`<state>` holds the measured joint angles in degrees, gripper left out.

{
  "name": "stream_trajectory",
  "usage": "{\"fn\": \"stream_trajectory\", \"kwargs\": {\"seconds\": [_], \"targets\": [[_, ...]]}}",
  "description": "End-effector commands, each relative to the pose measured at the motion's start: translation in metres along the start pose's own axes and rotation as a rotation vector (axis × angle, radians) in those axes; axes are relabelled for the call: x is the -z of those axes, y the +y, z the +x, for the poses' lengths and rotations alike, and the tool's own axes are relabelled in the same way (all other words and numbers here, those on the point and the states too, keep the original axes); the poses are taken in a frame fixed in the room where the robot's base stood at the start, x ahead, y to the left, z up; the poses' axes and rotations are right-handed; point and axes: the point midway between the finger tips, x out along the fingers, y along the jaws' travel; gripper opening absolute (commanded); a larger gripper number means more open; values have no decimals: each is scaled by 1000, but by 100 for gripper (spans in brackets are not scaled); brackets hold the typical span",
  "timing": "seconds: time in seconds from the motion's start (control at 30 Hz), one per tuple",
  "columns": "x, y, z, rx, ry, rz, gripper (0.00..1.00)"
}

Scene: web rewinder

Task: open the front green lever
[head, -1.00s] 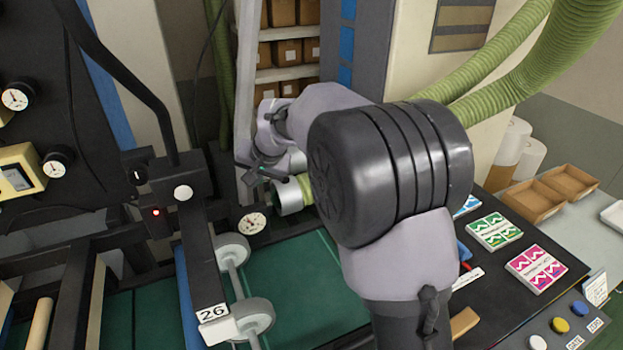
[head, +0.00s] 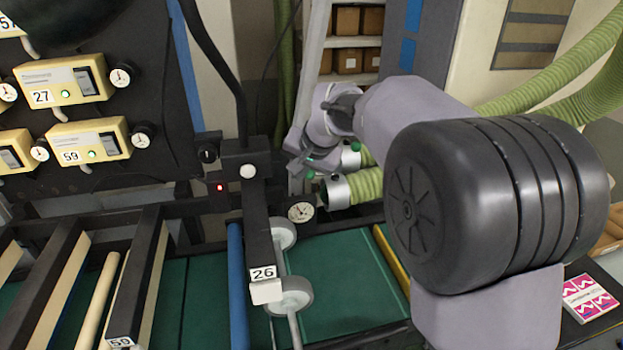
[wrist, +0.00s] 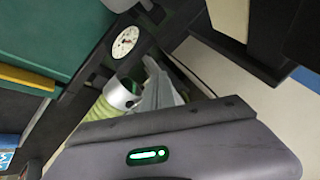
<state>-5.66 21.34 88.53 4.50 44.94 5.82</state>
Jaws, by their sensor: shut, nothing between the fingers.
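Two green hoses end in silver collars beside the machine. The front hose collar (head: 336,190) has a small green part at its upper left, which looks like the front green lever (head: 310,175). A second green part (head: 356,147) shows on the hose end behind. My gripper (head: 302,164) is shut and empty, just above and left of the front collar; I cannot tell whether it touches the lever. In the wrist view, the silver collar (wrist: 121,93) lies beyond my gripper's housing, with a dark green bit (wrist: 133,86) at its mouth.
A round gauge (head: 301,211) sits just below left of the collar. A black arm labelled 26 (head: 262,250) with grey rollers stands left over the green web (head: 345,275). A pale upright post (head: 308,80) rises close behind my gripper. A yellow bar (head: 392,260) lies right.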

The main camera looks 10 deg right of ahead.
Motion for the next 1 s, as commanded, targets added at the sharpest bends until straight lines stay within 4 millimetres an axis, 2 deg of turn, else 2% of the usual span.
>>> {"fn": "stream_trajectory", "kwargs": {"seconds": [0.1, 0.3, 0.7, 1.0], "targets": [[-4, -15, -21, 0, -1, -1, 0], [-9, -28, -41, -1, -1, -1, 0], [-10, -30, -45, -1, -2, 1, 0], [-15, -34, -85, -1, -1, 0, 0]]}}
